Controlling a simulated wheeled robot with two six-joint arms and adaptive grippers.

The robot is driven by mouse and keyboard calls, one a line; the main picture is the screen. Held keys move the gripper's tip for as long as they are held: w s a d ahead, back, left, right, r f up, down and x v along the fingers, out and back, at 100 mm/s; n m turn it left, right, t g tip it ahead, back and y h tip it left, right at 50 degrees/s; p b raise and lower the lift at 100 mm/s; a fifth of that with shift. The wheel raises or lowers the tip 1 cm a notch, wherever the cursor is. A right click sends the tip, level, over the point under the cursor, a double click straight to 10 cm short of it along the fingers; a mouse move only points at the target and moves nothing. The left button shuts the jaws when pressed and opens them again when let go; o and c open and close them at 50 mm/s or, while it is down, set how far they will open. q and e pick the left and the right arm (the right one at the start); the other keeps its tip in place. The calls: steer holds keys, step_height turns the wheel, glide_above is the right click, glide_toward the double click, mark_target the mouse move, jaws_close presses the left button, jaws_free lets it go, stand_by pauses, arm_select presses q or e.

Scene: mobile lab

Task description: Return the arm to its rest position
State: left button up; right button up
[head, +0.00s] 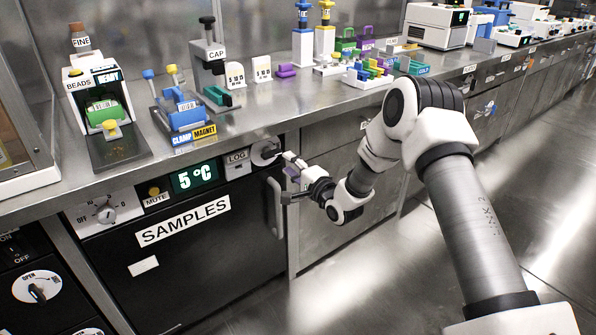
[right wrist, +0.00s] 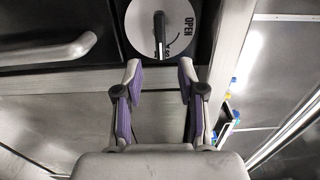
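My right arm reaches in from the lower right in the head view. Its right gripper (head: 287,175) is beside the SAMPLES cabinet's top right corner. In the right wrist view the gripper (right wrist: 160,72) is open, its two purple-lined fingers apart with nothing between them. A round dial with a dark lever (right wrist: 160,35), marked OPEN, lies just beyond the fingertips; they appear apart from it. The same dial (head: 264,152) shows in the head view near the upper finger. My left gripper is not in view.
The SAMPLES cabinet (head: 190,262) has a 5 °C display (head: 195,176) and a vertical handle (head: 276,208). The steel counter (head: 262,112) above holds racks, a bead device (head: 103,105) and several instruments. The floor (head: 375,270) at right is open.

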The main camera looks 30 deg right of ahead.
steer(key=s, duration=0.4)
steer(key=shift+s+d, duration=0.2)
steer(key=shift+f, duration=0.1)
